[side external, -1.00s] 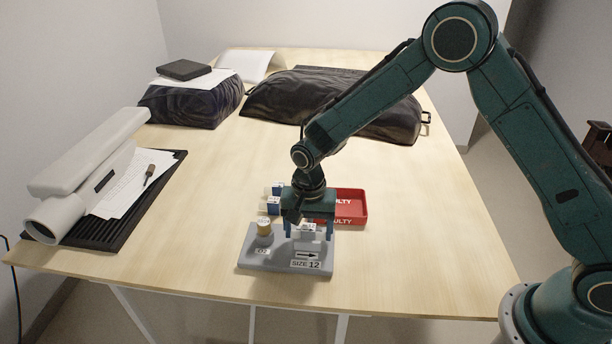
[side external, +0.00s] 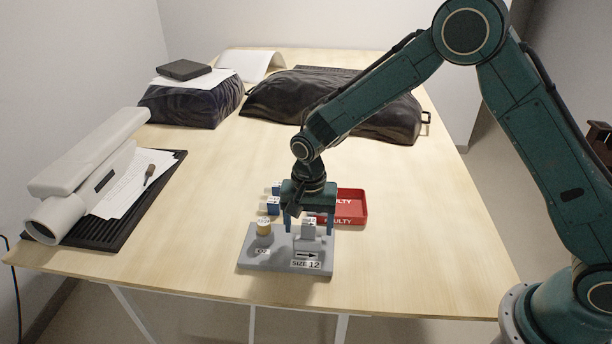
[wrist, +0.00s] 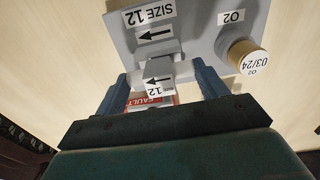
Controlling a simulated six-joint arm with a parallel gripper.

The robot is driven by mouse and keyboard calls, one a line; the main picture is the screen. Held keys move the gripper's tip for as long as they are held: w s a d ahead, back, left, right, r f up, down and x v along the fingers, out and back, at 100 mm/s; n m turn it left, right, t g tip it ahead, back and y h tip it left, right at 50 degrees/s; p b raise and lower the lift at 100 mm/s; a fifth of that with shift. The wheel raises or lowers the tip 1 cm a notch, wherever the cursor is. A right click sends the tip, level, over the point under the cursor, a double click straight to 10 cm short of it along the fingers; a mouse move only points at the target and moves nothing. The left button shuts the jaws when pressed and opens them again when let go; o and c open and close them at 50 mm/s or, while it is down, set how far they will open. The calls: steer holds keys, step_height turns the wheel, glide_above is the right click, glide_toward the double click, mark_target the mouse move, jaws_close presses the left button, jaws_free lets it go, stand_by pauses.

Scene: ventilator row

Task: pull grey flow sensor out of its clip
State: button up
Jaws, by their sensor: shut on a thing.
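A gold-capped O2 cell (side external: 264,229) stands on the block, left of my gripper. A red tray marked FAULTY (side external: 361,208) lies just behind on the right. Small blue-and-white boxes (side external: 273,206) stand behind on the left. The table to the right is clear.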

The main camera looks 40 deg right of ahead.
steer(key=shift+r, duration=1.15)
